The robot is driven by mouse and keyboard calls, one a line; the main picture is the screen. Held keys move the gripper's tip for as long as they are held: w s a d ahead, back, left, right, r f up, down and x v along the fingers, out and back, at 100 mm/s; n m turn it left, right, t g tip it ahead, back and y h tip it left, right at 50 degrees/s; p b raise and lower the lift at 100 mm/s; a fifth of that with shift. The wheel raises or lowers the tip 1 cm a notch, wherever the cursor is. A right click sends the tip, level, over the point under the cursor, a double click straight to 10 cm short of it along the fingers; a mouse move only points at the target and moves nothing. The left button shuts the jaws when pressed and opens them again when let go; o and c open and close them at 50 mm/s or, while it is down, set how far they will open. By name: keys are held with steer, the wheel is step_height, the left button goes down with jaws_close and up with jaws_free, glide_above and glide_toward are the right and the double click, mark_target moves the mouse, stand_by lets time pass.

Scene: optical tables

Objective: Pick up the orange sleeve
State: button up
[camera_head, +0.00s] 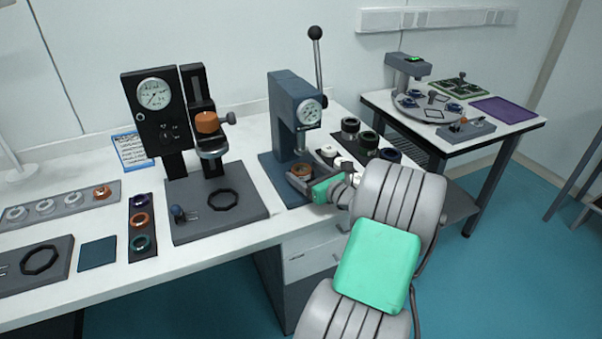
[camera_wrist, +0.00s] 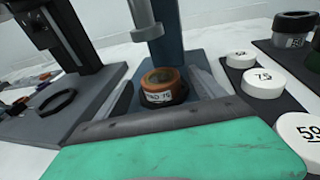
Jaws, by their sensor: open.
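An orange-brown sleeve (camera_wrist: 163,78) sits upright in a dark seat with a white label under the blue press (camera_wrist: 183,40). In the head view the same sleeve (camera_head: 302,169) shows at the foot of the press (camera_head: 290,100). My gripper (camera_head: 300,182) is low in front of the press base. In the wrist view my gripper (camera_wrist: 160,103) is open, with a grey finger on either side of the sleeve. I cannot tell whether either finger touches it. The press ram hangs above the sleeve, with a gap between.
A gauge stand (camera_head: 160,95) with an orange part (camera_head: 207,122) stands left of the press. A dark strip (camera_head: 143,200) holds several coloured rings, one of them orange. White numbered discs (camera_wrist: 262,82) lie close on the right. Dark-topped cylinders (camera_head: 350,128) stand behind them.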

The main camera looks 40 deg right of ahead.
steer(key=shift+c, duration=0.5)
steer(key=c, duration=1.5)
steer(key=shift+c, duration=0.3)
steer(key=shift+r, duration=0.2)
